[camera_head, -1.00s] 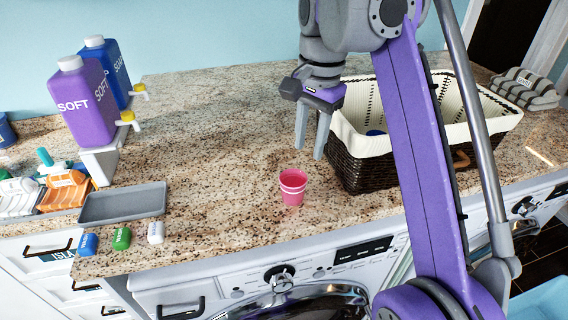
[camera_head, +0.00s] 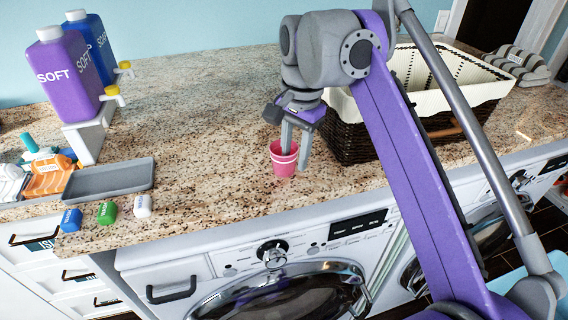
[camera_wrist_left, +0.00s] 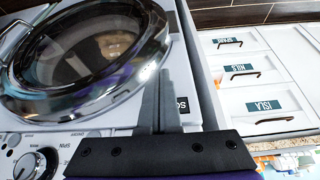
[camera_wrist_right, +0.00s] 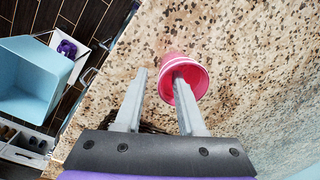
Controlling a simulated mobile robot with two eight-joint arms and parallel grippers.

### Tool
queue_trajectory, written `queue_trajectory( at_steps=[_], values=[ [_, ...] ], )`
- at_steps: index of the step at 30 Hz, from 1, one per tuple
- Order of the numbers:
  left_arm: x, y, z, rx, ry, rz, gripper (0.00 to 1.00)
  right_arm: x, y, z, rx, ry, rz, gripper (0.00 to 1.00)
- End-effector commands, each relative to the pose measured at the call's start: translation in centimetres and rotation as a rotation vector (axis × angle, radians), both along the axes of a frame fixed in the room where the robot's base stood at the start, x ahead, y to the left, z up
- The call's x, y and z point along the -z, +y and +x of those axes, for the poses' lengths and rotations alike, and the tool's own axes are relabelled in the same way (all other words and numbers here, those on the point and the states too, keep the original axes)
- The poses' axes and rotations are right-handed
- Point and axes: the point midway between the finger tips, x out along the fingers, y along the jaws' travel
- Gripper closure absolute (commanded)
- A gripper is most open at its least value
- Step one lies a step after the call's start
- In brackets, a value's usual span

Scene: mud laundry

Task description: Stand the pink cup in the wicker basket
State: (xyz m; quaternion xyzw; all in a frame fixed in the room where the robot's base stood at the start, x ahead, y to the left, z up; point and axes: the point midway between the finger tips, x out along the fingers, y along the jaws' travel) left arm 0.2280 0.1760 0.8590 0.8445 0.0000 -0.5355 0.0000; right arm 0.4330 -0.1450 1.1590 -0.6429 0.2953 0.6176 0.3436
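The pink cup (camera_head: 283,160) stands upright on the speckled counter, left of the wicker basket (camera_head: 345,138). The basket is dark brown with a cream lining, and my right arm hides part of it. My right gripper (camera_head: 296,157) is open and points down at the cup. One finger reaches into the cup's mouth and the other is outside its wall, as the right wrist view (camera_wrist_right: 155,98) also shows for the cup (camera_wrist_right: 192,72). Whether either finger touches the wall I cannot tell. My left gripper (camera_wrist_left: 158,100) appears shut and empty, low before a washing machine.
A grey tray (camera_head: 110,180) and several small coloured pods lie at the counter's left front. Soap and softener bottles (camera_head: 66,75) stand behind them. Folded towels (camera_head: 517,65) lie right of the basket. The counter behind the cup is clear.

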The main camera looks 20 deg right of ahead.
Motion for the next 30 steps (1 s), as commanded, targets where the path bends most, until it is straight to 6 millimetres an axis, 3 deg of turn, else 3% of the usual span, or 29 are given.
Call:
queue_trajectory(
  at_steps=[6,12,26,30],
  values=[
    [-0.1,0.0,0.0,0.0,0.0,0.0,1.0,0.0,0.0,0.0,0.0,0.0,0.0,0.63],
    [-0.1,0.0,0.0,0.0,0.0,0.0,1.0,0.0,0.0,0.0,0.0,0.0,0.0,0.99],
    [0.0,0.0,0.0,0.0,0.0,0.0,1.0,-0.1,0.0,0.0,0.0,0.0,0.0,1.0],
    [-0.4,0.0,0.1,0.0,-0.001,0.0,1.0,-1.0,0.0,0.0,0.0,-0.001,0.001,1.0]
  ],
)
